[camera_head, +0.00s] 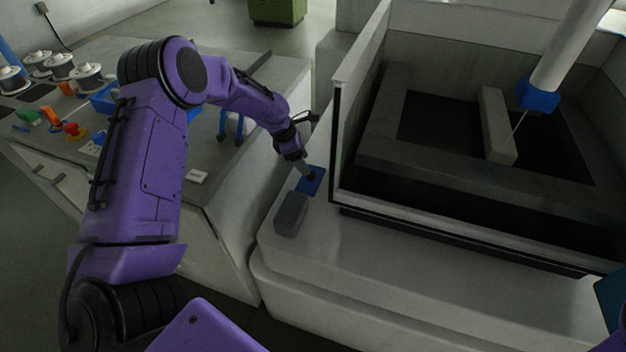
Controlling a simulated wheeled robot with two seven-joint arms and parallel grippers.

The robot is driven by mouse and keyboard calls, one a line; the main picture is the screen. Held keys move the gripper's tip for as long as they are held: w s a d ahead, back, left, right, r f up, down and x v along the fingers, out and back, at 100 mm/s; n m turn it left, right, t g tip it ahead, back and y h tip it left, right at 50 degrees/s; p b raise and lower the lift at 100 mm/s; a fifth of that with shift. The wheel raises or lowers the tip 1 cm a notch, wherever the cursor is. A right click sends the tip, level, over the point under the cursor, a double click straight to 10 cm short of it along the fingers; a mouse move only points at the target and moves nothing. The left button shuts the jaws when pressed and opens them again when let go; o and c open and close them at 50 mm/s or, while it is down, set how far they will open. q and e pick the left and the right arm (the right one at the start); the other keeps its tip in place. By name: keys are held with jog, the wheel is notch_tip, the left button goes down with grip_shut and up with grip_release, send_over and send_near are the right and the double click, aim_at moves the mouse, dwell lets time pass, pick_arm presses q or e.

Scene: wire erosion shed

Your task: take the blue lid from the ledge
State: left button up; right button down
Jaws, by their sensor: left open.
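The blue lid (314,184) is a small, flat, dark blue piece on the pale ledge (280,252) in front of the machine's tank. My left gripper (308,174) reaches down from the upper left, with its fingertips at the lid. The gripper is open; its fingers cover part of the lid, and I cannot tell whether they touch it. My right gripper is not in view; only a bit of purple shows at the lower right edge.
A grey block (291,214) sits on the ledge just in front of the lid. The tank wall (346,120) rises close on the right. A workbench (228,165) on the left holds spools, a blue tray and small coloured tools. The ledge's front stretch is clear.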

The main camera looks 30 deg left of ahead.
aim_at(311, 178)
pick_arm(q)
jog(key=p+x, duration=0.1)
jog(key=x, duration=0.4)
jog(key=shift+w+f, duration=0.15)
jog(key=shift+f, duration=0.2)
jog(key=shift+r, duration=0.1)
jog(key=c, duration=1.1)
jog(key=shift+c, duration=0.2)
